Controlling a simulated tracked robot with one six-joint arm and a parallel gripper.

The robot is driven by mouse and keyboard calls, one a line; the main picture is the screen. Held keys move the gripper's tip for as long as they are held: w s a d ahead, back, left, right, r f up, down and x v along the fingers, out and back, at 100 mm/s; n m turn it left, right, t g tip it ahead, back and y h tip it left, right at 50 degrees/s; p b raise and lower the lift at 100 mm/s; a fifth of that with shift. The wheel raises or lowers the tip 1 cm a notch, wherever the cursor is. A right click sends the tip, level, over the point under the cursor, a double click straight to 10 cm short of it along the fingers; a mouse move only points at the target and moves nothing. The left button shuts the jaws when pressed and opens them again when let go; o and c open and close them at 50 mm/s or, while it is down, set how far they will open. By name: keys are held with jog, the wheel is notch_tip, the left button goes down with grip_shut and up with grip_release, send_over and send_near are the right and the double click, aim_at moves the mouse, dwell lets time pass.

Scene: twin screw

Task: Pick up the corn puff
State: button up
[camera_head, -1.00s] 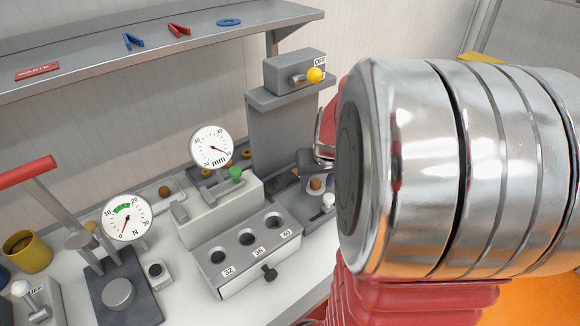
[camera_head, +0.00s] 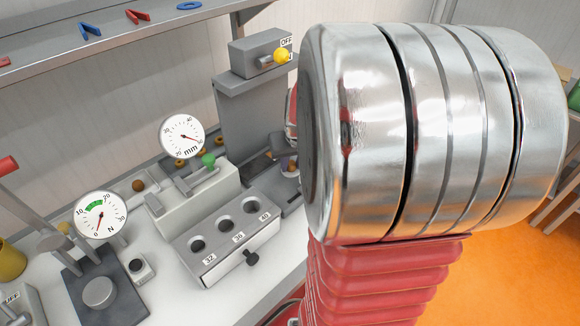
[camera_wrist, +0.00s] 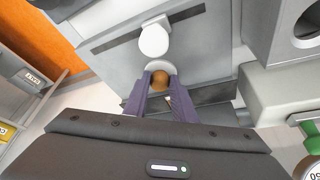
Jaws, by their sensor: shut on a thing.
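The corn puff (camera_wrist: 162,79) is a small round orange-brown ball in the wrist view. It sits between the two purple-grey fingertips of my gripper (camera_wrist: 159,86), which is shut on it. A pale round pad lies just beyond the puff. In the head view my large metal wrist hides most of the gripper. Only a bit of the puff (camera_head: 292,166) and finger shows at the wrist's left edge. I cannot tell whether the puff is clear of the surface below.
A grey block with three holes marked 32, 38 and 40 (camera_head: 224,236) stands left of my arm. Behind it are a mm dial (camera_head: 182,137) and a green knob (camera_head: 208,160). An N dial (camera_head: 101,215) is further left. A grey post with a yellow-knobbed switch (camera_head: 281,55) rises behind.

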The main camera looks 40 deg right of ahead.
aim_at(292, 165)
jog(key=shift+c, duration=0.7)
notch_tip(292, 165, up, 10)
jog(key=shift+s, duration=0.1)
dwell(0.6)
